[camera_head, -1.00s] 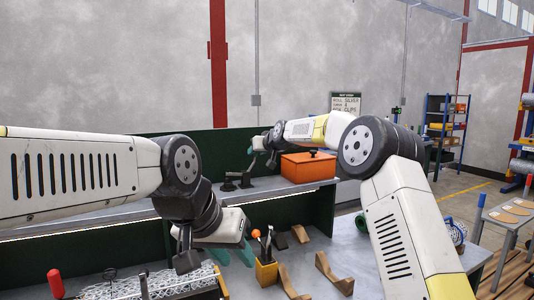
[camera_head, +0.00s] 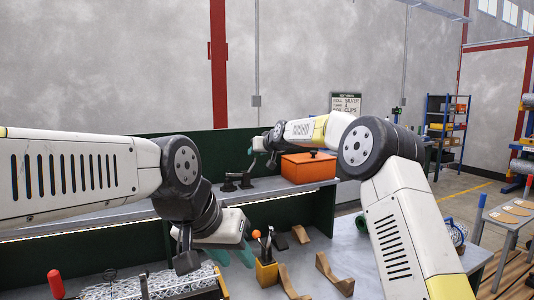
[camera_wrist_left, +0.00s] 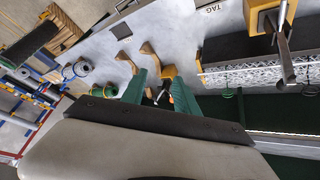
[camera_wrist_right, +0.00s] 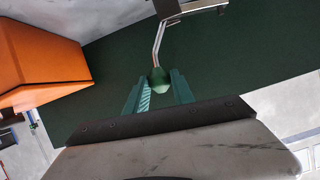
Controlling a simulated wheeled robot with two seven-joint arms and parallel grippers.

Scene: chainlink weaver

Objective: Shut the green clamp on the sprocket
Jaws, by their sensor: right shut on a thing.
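The green knob (camera_wrist_right: 158,80) of a bent metal lever shows in the right wrist view between the fingers of my right gripper (camera_wrist_right: 157,84), which is shut on it. The lever rod (camera_wrist_right: 157,44) runs up to a grey metal part (camera_wrist_right: 182,9) at the top edge, cut off by the frame. In the head view my right gripper (camera_head: 254,147) is small and far off, above the back shelf. I cannot make out the sprocket in any view. My left gripper (camera_wrist_left: 160,80) is open and empty over the bench; its teal fingers also show in the head view (camera_head: 235,256).
An orange box (camera_head: 308,167) stands on the back shelf (camera_head: 180,206), right of my right gripper. Black fixtures (camera_head: 236,181) stand on the shelf.

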